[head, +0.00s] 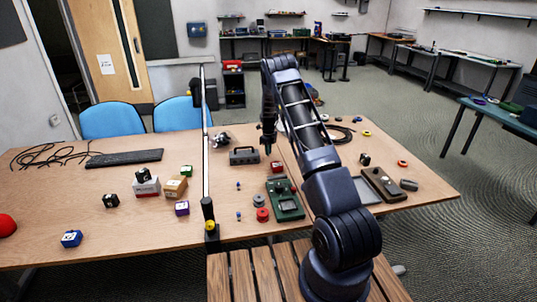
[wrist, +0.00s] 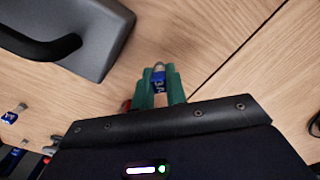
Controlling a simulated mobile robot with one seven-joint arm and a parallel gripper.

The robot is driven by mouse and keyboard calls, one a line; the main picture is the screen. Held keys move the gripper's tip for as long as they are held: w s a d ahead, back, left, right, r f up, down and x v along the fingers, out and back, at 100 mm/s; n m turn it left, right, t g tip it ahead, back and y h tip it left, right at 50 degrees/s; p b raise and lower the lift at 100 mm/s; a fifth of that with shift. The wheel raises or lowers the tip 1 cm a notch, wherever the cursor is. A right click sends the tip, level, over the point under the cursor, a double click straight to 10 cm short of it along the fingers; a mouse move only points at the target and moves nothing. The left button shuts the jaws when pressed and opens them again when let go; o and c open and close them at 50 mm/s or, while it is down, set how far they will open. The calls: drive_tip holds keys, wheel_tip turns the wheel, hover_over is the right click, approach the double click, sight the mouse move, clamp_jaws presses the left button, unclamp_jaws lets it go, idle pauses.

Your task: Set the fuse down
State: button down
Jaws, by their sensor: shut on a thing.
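My gripper (wrist: 159,88) has green fingers shut on a small blue fuse (wrist: 159,78) with a metal cap, seen between the fingertips in the wrist view. In the head view my gripper (head: 268,148) points down over the wooden table (head: 330,215), just right of a grey box with a handle (head: 244,156). The fuse cannot be made out in the head view. I cannot tell whether it touches the table. Two similar small blue pieces stand on the table, one farther back (head: 238,185) and one nearer (head: 238,215). One such piece also shows at the wrist view's left (wrist: 10,115).
A green device (head: 287,205) and a red block (head: 277,167) stand near my gripper. The grey box (wrist: 85,40) is close in the wrist view. A post (head: 209,215) and several small boxes stand to the left. Bare wood (wrist: 215,45) lies beyond the fingertips.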

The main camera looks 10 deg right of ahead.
drive_tip(key=shift+f, duration=0.9)
drive_tip(key=shift+f, duration=0.15)
drive_tip(key=c, duration=1.4)
unclamp_jaws()
drive_tip(key=shift+c, duration=0.2)
